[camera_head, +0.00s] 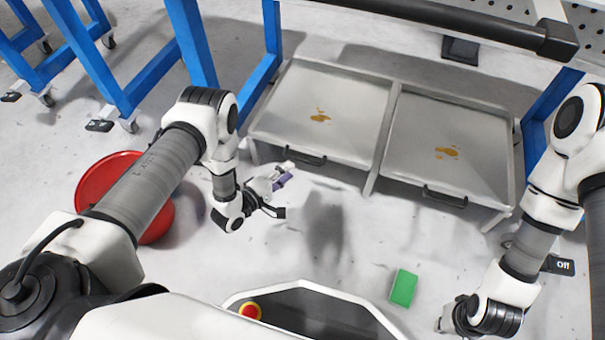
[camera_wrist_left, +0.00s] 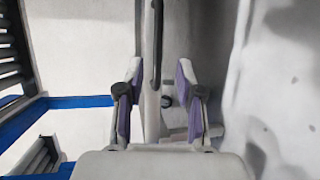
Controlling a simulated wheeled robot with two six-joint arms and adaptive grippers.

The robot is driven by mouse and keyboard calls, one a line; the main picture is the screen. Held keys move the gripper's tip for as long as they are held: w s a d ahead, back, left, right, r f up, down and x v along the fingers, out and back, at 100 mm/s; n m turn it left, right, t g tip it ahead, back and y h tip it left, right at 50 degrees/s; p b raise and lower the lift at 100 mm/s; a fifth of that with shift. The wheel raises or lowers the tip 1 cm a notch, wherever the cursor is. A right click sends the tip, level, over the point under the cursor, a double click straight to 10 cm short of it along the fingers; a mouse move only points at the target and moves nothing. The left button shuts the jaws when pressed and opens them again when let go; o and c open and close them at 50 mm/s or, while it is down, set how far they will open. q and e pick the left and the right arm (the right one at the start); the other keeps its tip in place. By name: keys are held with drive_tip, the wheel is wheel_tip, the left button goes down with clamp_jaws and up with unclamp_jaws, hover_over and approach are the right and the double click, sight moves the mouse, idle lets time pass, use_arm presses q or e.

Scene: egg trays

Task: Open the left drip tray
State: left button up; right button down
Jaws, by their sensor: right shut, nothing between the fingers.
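The left drip tray (camera_head: 345,85) is a pale metal tray with a brown spill, set in a frame low under the rack. Its front carries a dark bar handle (camera_head: 305,155). My left gripper (camera_head: 284,172) has purple finger pads and is just in front of that tray, close to the handle's left end. In the left wrist view the fingers (camera_wrist_left: 160,82) are apart and empty, and the dark handle (camera_wrist_left: 157,45) lies ahead between them. Contact cannot be seen. My right gripper (camera_head: 447,318) is low at the right, mostly hidden by its wrist, away from the trays.
The right drip tray (camera_head: 470,125) sits beside the left one, also with a brown spill and a handle (camera_head: 445,197). A red round tub (camera_head: 90,190) stands behind my left arm. A green block (camera_head: 403,288) lies on the floor. Floor before the trays is otherwise clear.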

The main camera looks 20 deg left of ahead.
sight(301, 161)
use_arm(q)
drive_tip(key=b+x, duration=0.3)
drive_tip(key=x, duration=0.4)
drive_tip(key=shift+w+d, duration=0.1)
drive_tip(key=shift+w, duration=0.05)
drive_tip(key=shift+r, duration=0.1)
clamp_jaws()
